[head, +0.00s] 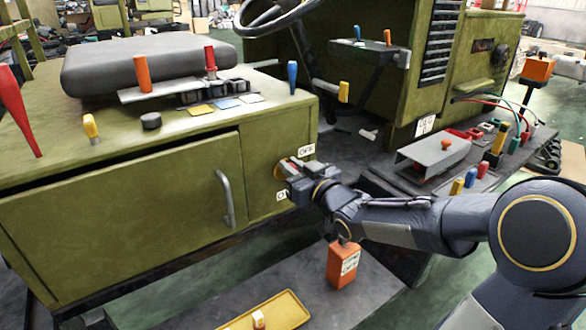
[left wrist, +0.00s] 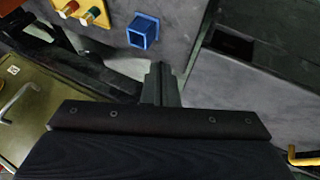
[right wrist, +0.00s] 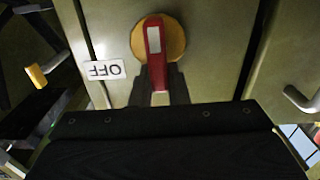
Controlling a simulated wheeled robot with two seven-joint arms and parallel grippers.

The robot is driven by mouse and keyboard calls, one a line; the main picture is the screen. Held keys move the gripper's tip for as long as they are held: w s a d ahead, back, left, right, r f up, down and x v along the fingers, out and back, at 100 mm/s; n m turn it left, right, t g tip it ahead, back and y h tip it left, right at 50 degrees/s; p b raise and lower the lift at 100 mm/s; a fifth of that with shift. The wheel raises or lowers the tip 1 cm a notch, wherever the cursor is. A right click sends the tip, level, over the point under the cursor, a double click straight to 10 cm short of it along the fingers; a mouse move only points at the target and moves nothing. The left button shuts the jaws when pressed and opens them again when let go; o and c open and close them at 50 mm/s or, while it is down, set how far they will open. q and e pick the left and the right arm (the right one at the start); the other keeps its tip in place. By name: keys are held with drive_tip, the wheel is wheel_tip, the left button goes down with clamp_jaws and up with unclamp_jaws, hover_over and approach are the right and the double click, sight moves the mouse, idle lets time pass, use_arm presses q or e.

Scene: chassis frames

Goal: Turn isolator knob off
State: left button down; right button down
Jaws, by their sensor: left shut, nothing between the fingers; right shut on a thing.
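The isolator knob is a red lever with a white stripe (right wrist: 154,42) on a round yellow plate (right wrist: 176,38), set on the green cabinet's front. In the right wrist view the lever runs nearly up and down, and a white OFF label (right wrist: 105,70) is upside down to its left. My right gripper (right wrist: 158,90) is shut on the near end of the lever. In the head view my right gripper (head: 288,170) reaches the cabinet from the right and hides most of the knob. My left gripper (left wrist: 160,80) is shut and empty; it is outside the head view.
The cabinet door (head: 130,215) has a grey handle (head: 225,198) left of the knob. An orange tagged block (head: 343,265) and a yellow tray (head: 270,312) are below. A blue square socket (left wrist: 143,31) is near the left gripper. A grey bench with parts stands right.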

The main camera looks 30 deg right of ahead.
drive_tip(key=n+b, duration=0.3)
drive_tip(key=b, duration=0.1)
drive_tip(key=a+f+n+b, duration=0.1)
drive_tip(key=n+b, duration=0.3)
drive_tip(key=a+n+b, duration=0.1)
drive_tip(key=n+b, duration=0.2)
drive_tip(key=b, duration=0.2)
drive_tip(key=shift+s+a+f+n, duration=0.1)
drive_tip(key=shift+f+n, duration=0.2)
drive_tip(key=shift+f, duration=0.05)
drive_tip(key=n+b, duration=0.2)
drive_tip(key=n, duration=0.1)
drive_tip(key=shift+a+f+n+b, duration=0.2)
drive_tip(key=shift+f+n+b, duration=0.25)
drive_tip(key=shift+n+b, duration=0.3)
drive_tip(key=shift+n, duration=0.3)
drive_tip(key=shift+f+n+b, duration=0.15)
drive_tip(key=shift+n+b, duration=0.25)
drive_tip(key=shift+n, duration=0.65)
drive_tip(key=c, duration=1.4)
unclamp_jaws()
drive_tip(key=shift+s+r, duration=0.1)
